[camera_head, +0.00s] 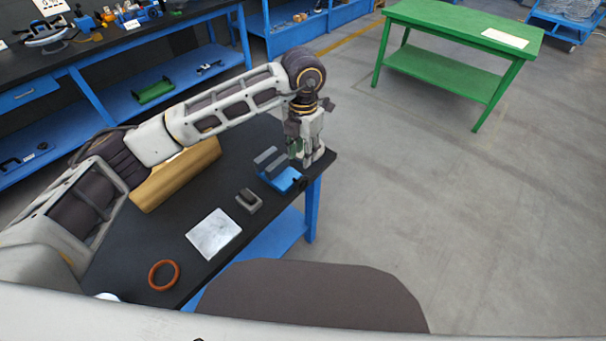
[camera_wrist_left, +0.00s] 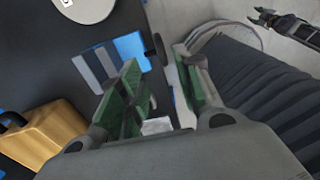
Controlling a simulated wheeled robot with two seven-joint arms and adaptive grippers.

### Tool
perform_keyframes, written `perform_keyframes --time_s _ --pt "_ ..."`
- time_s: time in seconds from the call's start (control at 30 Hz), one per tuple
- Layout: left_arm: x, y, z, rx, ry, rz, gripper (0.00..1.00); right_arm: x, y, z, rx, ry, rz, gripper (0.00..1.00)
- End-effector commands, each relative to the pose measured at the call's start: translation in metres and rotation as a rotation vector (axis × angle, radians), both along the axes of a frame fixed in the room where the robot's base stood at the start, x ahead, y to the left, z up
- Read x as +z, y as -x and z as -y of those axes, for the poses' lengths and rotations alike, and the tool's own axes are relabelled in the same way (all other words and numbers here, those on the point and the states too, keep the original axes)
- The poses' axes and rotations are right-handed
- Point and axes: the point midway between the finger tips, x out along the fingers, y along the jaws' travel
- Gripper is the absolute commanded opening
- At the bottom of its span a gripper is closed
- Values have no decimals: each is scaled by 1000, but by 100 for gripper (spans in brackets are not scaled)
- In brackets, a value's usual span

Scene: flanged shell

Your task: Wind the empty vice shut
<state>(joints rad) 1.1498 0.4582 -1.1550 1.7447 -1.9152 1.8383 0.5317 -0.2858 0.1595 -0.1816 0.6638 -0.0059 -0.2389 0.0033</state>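The blue vice (camera_head: 285,179) sits at the right end of the black bench, with two grey jaw plates and a gap between them. It also shows in the left wrist view (camera_wrist_left: 130,46). A dark handle (camera_head: 303,184) is on its right end. My left gripper (camera_head: 308,158) is above and beside that end, pointing down. In the left wrist view its green-padded fingers (camera_wrist_left: 158,70) are apart, with the dark handle showing between their tips. I cannot tell whether they touch it. A dark gripper, likely my right (camera_wrist_left: 266,18), shows small at top right of that view.
A green table (camera_head: 455,30) stands behind on clear floor.

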Motion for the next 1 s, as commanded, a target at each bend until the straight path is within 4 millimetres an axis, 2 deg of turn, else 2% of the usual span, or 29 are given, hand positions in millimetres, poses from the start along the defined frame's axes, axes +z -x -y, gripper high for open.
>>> perform_keyframes --time_s 0.3,0.6,0.8,1.0 --pt "-43 1 0 2 0 -2 34 2 -12 -9 -3 -10 15 40" --pt "-81 0 0 1 0 -1 34 0 0 -15 -5 -16 1 40" --pt "-96 0 0 1 1 -1 34 -1 9 -10 -4 -11 -10 40" --pt "-101 0 0 1 1 1 34 0 9 1 -1 1 -9 40"
